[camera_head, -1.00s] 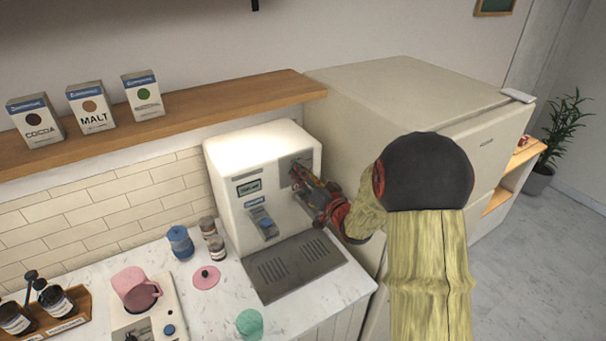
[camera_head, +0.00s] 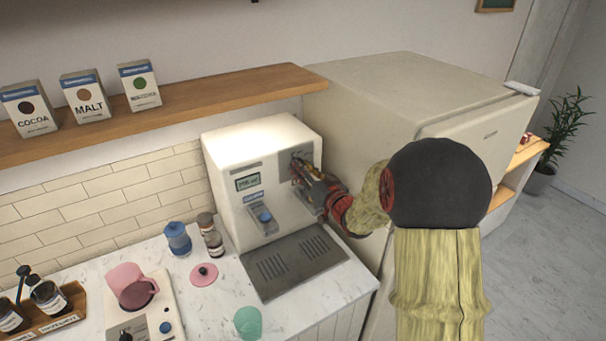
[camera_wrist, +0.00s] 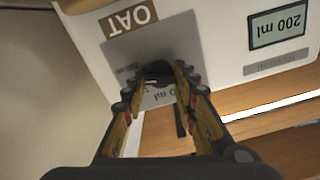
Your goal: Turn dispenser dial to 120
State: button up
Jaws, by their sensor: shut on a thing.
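The white dispenser (camera_head: 225,165) stands on the counter. Its small display (camera_head: 248,182) is too small to read surely there, but in the wrist view the display (camera_wrist: 278,24) reads 200 ml. My gripper (camera_head: 303,168) is at the upper right of the dispenser's front. In the wrist view my gripper (camera_wrist: 158,82) has its two fingers shut on the dark round dial (camera_wrist: 157,69), which is mostly hidden between the fingertips. The dial sits on a grey panel beside an OAT label (camera_wrist: 129,17).
Below the dispenser's front is a grey drip tray (camera_head: 290,262). A blue jar (camera_head: 178,240), a pink lid (camera_head: 204,274) and a green cup (camera_head: 247,322) stand to its left and front. The fridge (camera_head: 400,105) is close on the right.

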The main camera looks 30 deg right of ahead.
jog(key=n+b, duration=0.1)
jog(key=b, duration=0.1)
jog(key=n+b, duration=0.1)
jog(key=n, duration=0.1)
jog(key=n+b, duration=0.1)
jog(key=b, duration=0.1)
jog(key=shift+a+f+n+b, duration=0.1)
jog(key=shift+f+n+b, duration=0.15)
jog(key=shift+n+b, duration=0.05)
jog(key=n+b, duration=0.4)
jog(key=shift+r+b, duration=0.15)
jog(key=shift+b, duration=0.25)
jog(key=shift+n, duration=0.3)
jog(key=o, duration=1.1)
jog(key=shift+o, duration=0.2)
jog(key=s, duration=1.2)
